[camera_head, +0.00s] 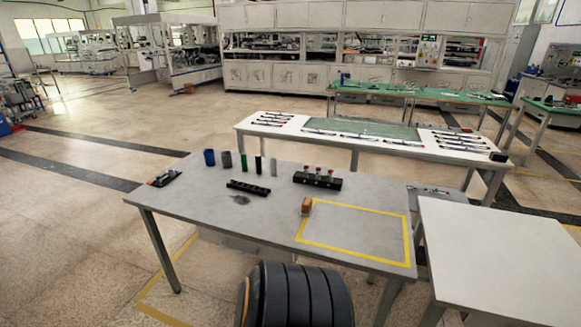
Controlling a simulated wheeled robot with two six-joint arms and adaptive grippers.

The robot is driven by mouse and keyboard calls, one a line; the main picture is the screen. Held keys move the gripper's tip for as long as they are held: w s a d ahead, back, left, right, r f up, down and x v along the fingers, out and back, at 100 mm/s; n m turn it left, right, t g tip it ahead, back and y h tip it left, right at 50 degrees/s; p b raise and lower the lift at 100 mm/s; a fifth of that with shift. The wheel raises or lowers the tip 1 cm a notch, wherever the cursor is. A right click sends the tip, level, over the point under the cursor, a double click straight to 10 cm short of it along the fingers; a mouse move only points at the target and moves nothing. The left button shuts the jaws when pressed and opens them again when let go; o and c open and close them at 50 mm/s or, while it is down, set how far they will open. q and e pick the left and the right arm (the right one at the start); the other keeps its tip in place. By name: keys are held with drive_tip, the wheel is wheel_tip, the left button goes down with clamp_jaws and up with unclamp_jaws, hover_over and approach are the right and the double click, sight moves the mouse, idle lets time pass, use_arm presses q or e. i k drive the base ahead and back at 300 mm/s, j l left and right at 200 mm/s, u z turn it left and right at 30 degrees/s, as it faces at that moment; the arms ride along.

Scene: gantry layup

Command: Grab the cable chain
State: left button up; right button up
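A short black segmented strip (248,187) lies flat on the grey table (180,206), left of its middle. It looks most like the cable chain, but it is too small to be certain.
Behind the strip stand several upright cylinders, including a blue cup (209,157). A black block with red tops (318,180) and a small brown block (307,206) are to its right. A yellow outline (354,251) encloses bare tabletop. A white table (505,255) stands at right.

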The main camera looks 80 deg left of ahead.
sight(247, 187)
drive_tip(key=u, duration=3.15)
